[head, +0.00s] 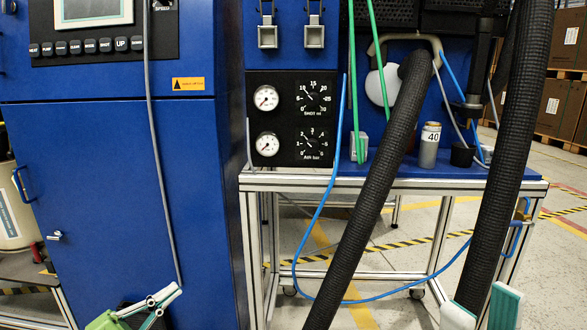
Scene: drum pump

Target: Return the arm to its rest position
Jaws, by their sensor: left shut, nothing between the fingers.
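My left gripper (164,298) is at the bottom left, in front of the lower part of the blue cabinet (100,200). Its pale fingers are shut and empty, and a green part shows behind them. My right gripper (480,308) is at the bottom right edge, only partly in view. Its pale green-and-white fingers show on either side of a thick black hose (505,165). I cannot tell whether they grip the hose. Most of both arms is outside the view.
A second black hose (375,190) slants down in front of the blue bench (480,178) on its metal frame. A thin blue tube (375,297) loops low across the middle. Gauges (266,98) and a canister marked 40 (429,150) are behind. Floor shows under the bench.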

